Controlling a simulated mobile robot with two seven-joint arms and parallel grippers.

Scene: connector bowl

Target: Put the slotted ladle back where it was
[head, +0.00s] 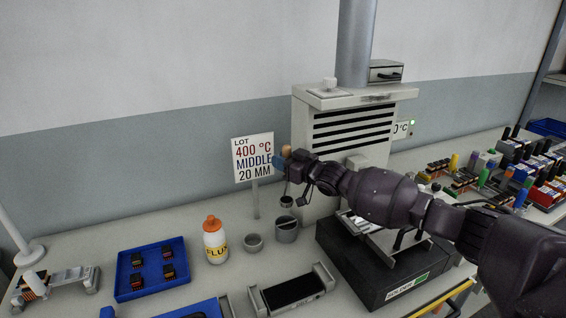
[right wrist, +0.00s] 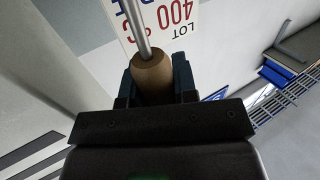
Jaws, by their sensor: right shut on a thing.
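My right gripper (head: 280,161) is shut on the brown wooden handle (head: 287,150) of the slotted ladle, in front of the lot sign. In the right wrist view the handle (right wrist: 152,75) sits between the two fingers (right wrist: 153,84), with a thin metal shaft running out of it. In the head view a small dark ladle bowl (head: 286,201) hangs below the gripper. It appears just above a grey cup (head: 287,234), apart from its rim. A smaller grey cup (head: 253,243) stands to its left. My left gripper is not in view.
A lot sign (head: 253,158) stands behind the gripper. A flux bottle (head: 215,240) and a blue tray (head: 122,288) are to the left. A black solder pot box (head: 340,270) sits under my right arm. A vented hood (head: 350,125) rises behind.

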